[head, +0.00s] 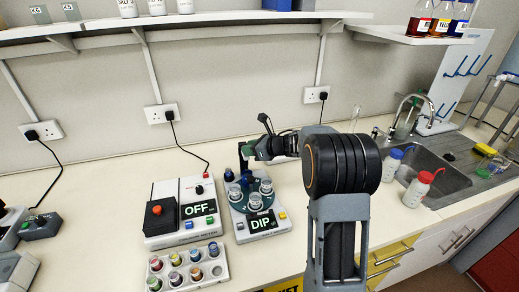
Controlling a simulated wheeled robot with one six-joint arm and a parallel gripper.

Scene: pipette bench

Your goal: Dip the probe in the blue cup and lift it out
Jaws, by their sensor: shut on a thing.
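My gripper (250,151) reaches in from the right over the back of the device marked DIP (281,227). It is shut on a slim dark thing, apparently the probe (243,157), which hangs down towards the cups; its lower end is hard to make out. Several small cups stand on the dark round plate of the device. I cannot tell whether the probe's tip is inside a cup.
A box marked OFF (165,230) with a red button stands left of the DIP device. A rack of coloured vials (187,268) is in front. A sink (440,172) and two bottles (417,189) are at right; a shelf (190,21) runs above.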

